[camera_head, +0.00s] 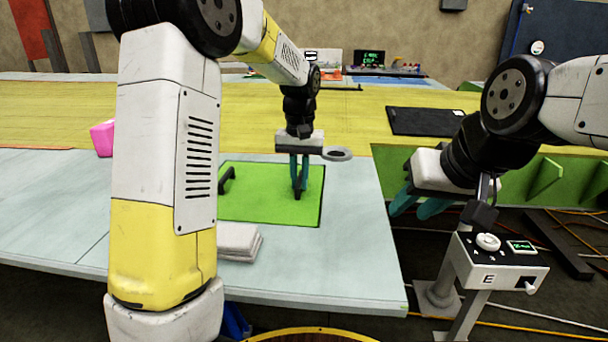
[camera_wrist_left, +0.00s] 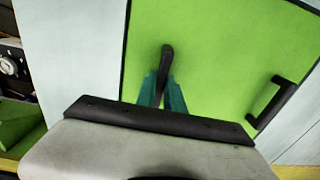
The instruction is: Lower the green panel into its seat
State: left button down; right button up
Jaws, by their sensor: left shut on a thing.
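The green panel (camera_head: 260,205) lies level at the pale wing surface, with a dark line along its right edge. It also fills the middle of the left wrist view (camera_wrist_left: 220,50). I cannot tell whether it is flush or slightly raised. It has two black handles. My left gripper (camera_head: 299,178) points down and is shut on the right-hand handle (camera_head: 298,193), whose top shows between the teal fingers in the left wrist view (camera_wrist_left: 166,60). The other handle (camera_head: 227,180) is free. My right gripper (camera_head: 417,203) is open and empty, off the wing's right edge.
A folded white cloth (camera_head: 239,241) lies at the panel's front edge. A pink block (camera_head: 102,138) is at the left. A control box marked E (camera_head: 500,262) stands below my right gripper. A black mat (camera_head: 426,121) lies on the yellow surface behind.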

pick_arm(q)
jog(key=c, duration=1.4)
grip_release()
jog(key=shift+o, duration=0.2)
notch_tip(320, 180, up, 8)
jog(key=shift+f, duration=0.1)
jog(key=s+a+t, duration=0.2)
jog(key=s, duration=0.5)
jog(key=s+a+r+t+h, duration=0.1)
jog(key=s+a+t, duration=0.1)
jog(key=s, duration=0.6)
jog(key=s+a+t+h, duration=0.1)
jog(key=s+a+t, duration=0.1)
jog(key=s, duration=0.6)
jog(key=shift+s+a+r, duration=0.15)
jog(key=shift+a+r, duration=0.15)
jog(key=shift+a, duration=0.5)
jog(key=shift+s+f, duration=0.25)
jog(key=shift+s, duration=0.05)
